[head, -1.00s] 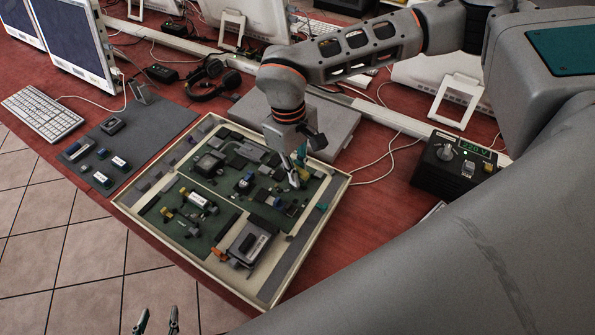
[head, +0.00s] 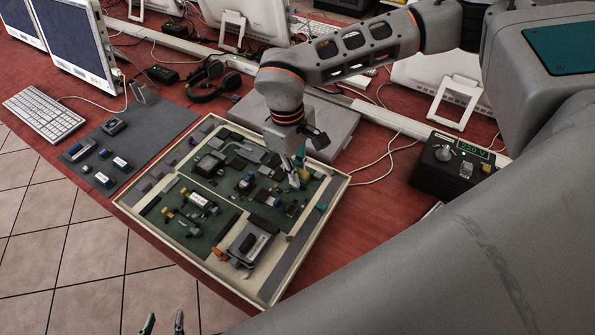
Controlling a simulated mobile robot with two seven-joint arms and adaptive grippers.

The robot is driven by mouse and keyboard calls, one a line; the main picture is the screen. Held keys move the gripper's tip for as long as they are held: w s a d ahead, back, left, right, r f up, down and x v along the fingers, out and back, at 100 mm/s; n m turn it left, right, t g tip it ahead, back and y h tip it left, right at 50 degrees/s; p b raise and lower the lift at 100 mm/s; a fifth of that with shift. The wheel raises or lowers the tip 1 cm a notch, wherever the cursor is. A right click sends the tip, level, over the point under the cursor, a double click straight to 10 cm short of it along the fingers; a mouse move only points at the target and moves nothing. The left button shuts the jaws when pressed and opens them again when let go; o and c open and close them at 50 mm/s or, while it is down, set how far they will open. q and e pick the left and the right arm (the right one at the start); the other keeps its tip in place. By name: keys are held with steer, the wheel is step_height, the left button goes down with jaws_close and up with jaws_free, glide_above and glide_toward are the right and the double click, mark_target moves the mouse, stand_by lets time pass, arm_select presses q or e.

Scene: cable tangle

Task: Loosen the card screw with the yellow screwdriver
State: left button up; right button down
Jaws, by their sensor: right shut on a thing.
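My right gripper (head: 299,176) reaches down over the right part of the green circuit board (head: 228,183) in the cream tray (head: 283,277). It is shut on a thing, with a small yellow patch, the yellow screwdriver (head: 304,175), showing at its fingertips. Most of the screwdriver is hidden by the fingers. The card screw is too small or hidden to make out. My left gripper (head: 164,323) shows only its fingertips at the bottom edge. They are apart with nothing between them, off the front of the table.
A grey mat (head: 140,135) with small parts lies left of the tray. Headphones (head: 212,80) and a grey case (head: 335,128) are behind it. A black power box (head: 440,172) reading 220 V stands right. Red table (head: 380,210) is bare between tray and box.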

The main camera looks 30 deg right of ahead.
arm_select(q)
steer(key=shift+r, duration=0.1)
arm_select(e)
steer(key=shift+r+p, duration=1.1)
steer(key=shift+r, duration=0.25)
steer(key=shift+r+p, duration=1.5)
steer(key=shift+r, duration=0.35)
steer(key=shift+r+p, duration=0.3)
arm_select(q)
step_height(320, 180, up, 7)
steer(key=w, duration=0.1)
steer(key=shift+w, duration=0.1)
arm_select(e)
steer(key=shift+f, duration=0.1)
